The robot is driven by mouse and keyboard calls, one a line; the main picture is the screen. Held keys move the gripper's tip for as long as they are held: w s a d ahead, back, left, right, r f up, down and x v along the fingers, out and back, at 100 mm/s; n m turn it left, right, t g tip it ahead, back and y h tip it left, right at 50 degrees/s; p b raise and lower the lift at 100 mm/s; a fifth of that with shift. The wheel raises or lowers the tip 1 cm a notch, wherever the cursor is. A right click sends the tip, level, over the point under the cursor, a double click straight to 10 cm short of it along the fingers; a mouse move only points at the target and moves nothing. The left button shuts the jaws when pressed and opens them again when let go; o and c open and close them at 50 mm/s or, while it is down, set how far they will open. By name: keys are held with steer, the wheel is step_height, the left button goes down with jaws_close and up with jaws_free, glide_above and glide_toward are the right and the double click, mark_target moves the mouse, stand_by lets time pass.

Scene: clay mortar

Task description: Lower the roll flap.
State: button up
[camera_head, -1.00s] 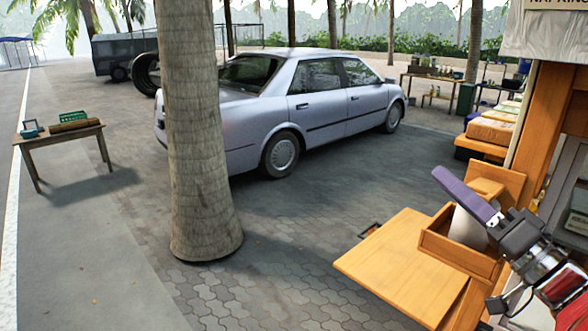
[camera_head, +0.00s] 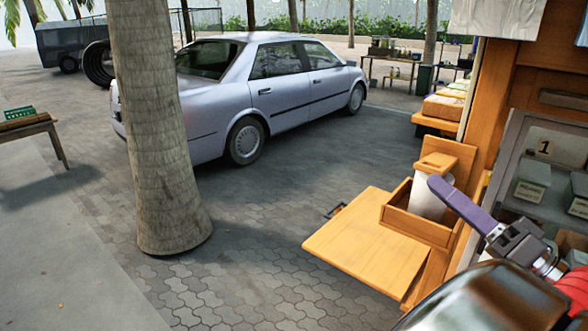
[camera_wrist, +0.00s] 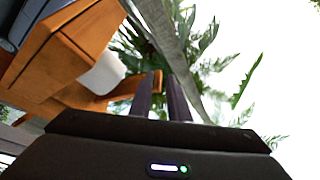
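A wooden stand at the right of the head view has a flat board (camera_head: 365,240) sticking out level, an open box (camera_head: 425,228) and an upright wooden panel (camera_head: 452,156). A pale roll (camera_head: 430,197) stands in the box, under a small wooden block (camera_head: 437,165). I cannot tell for certain which board is the roll flap. My gripper (camera_head: 434,184) has purple fingers that overlap the roll in the picture; I cannot tell if they touch it. The wrist view shows wooden parts and a white shape (camera_wrist: 103,76) at upper left.
A glass-fronted cabinet (camera_head: 548,160) with small boxes stands close on the right. A palm trunk (camera_head: 160,140) rises at left, with a silver car (camera_head: 260,90) behind it. A table (camera_head: 30,128) is at the left edge. The paving in the middle is clear.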

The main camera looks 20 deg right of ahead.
steer(key=shift+v, duration=2.7)
steer(key=shift+c, duration=0.3)
